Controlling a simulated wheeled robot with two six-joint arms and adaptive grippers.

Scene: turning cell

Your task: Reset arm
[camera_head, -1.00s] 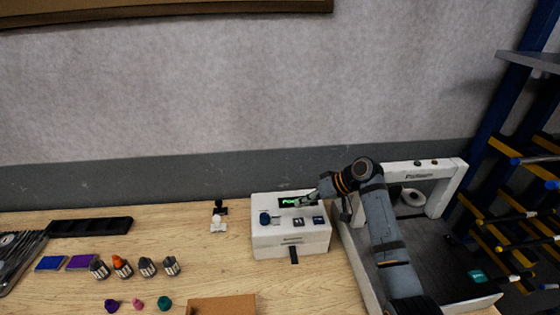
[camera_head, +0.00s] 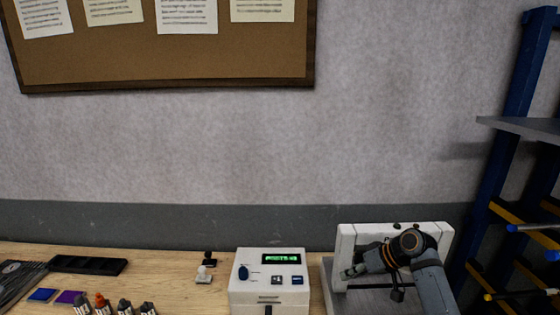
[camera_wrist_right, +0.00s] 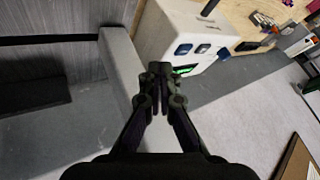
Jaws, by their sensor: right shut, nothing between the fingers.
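My right gripper (camera_head: 350,271) is in front of the white frame of the machine at the right of the table. In the right wrist view its fingers (camera_wrist_right: 158,82) are closed together with nothing between them. The white control box (camera_head: 268,288), with a lit green display and several buttons, stands to the left of the gripper, apart from it in the head view. The box also shows in the right wrist view (camera_wrist_right: 178,28). My left gripper is not in view.
The white-framed machine (camera_head: 345,245) stands right of the box. A black tray (camera_head: 88,264), blue and purple pads (camera_head: 42,295) and several small grey-striped holders (camera_head: 124,307) lie at the left. A blue rack (camera_head: 520,90) stands at the right. A corkboard (camera_head: 180,58) hangs on the wall.

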